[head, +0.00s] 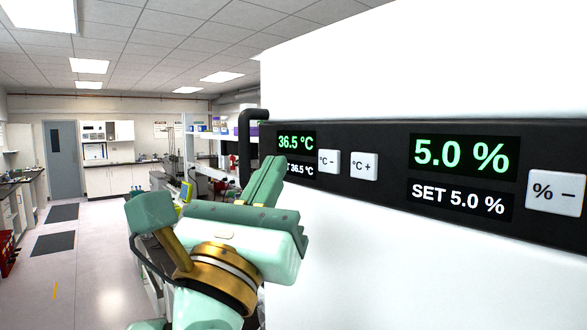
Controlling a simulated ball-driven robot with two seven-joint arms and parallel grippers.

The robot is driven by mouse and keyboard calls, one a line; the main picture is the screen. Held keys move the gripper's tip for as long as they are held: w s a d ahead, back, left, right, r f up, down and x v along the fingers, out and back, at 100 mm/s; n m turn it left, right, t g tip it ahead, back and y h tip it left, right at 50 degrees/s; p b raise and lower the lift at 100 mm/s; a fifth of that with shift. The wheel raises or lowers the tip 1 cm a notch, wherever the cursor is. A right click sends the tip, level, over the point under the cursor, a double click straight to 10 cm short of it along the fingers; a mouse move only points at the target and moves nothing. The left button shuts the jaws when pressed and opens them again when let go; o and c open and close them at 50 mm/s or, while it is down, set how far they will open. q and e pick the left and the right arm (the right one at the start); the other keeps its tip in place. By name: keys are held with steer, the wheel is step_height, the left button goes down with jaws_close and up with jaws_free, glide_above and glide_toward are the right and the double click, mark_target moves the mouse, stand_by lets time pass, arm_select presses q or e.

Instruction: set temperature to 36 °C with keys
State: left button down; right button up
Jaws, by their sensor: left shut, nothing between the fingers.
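The temperature display (296,141) on the black panel reads 36.5 °C in green. The set line (301,168) under it reads 36.5 °C, its left part hidden behind my gripper. The white °C − key (329,161) is just right of the displays, and the white °C + key (364,166) is right of that. My left gripper (275,162) is shut and empty, its fingertips pointing up in front of the lower left of the temperature display, left of the °C − key. I cannot tell how far it is from the panel. My right gripper is not in view.
Further right on the panel are a 5.0 % display (462,153), a SET 5.0 % line (458,199) and a % − key (556,193). A black handle (247,130) stands out at the machine's left edge. Open lab floor (90,270) lies at the left.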

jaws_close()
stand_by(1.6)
